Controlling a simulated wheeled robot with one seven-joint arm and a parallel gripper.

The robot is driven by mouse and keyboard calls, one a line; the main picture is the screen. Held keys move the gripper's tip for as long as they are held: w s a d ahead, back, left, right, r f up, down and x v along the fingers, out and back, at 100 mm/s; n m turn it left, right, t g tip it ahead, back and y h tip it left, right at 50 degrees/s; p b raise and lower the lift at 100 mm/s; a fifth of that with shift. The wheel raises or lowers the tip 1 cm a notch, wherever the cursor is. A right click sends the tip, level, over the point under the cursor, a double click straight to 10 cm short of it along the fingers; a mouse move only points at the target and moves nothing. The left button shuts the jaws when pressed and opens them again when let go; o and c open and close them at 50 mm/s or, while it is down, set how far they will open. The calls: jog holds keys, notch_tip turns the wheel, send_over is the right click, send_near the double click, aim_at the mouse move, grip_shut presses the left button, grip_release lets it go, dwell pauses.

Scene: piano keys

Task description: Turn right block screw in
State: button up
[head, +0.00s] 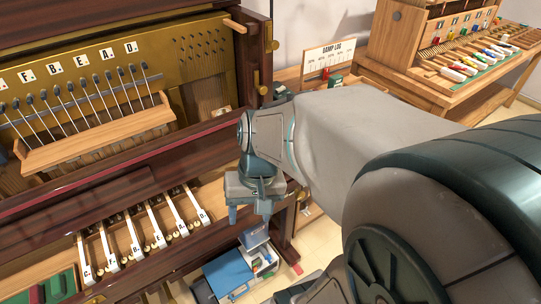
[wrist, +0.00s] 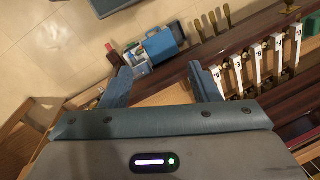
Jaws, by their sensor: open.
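My gripper (head: 249,215) points down at the right end of the piano's keybed, its two blue-grey fingers apart. In the wrist view the open gripper (wrist: 159,76) has a pale wooden surface (wrist: 168,97) showing between and below its fingers, which may be the right block. I cannot make out a screw there. In the head view the gripper and forearm cover much of this corner. A small brass-coloured piece (head: 300,194) shows just right of the gripper; I cannot tell what it is. The white lettered keys (head: 160,220) lie left of the gripper.
The dark piano case (head: 60,205) rises behind and left. A blue toolbox (head: 228,272) is on the floor below the gripper. A damp log board (head: 329,60) stands on a small table behind my arm.

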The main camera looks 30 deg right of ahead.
notch_tip(320, 180, down, 8)
jog(key=w+d+m+y+b, duration=0.1)
jog(key=d+m+y+b, duration=0.15)
jog(key=m+y, duration=0.4)
jog(key=m+t+h+b, duration=0.5)
jog(key=m+t+h, duration=0.2)
jog(key=m+t, duration=1.45)
send_near(301, 197)
jog(key=w+r+m+g, duration=0.1)
jog(key=w, duration=0.2)
jog(key=w+r+m+g, duration=0.1)
jog(key=w, duration=0.1)
jog(key=w+r+m+g, duration=0.1)
jog(key=w, duration=0.2)
jog(key=shift+w+a+m+g, duration=0.15)
jog(key=shift+w+m+g, duration=0.15)
jog(key=shift+w+g, duration=0.05)
jog(key=c, duration=1)
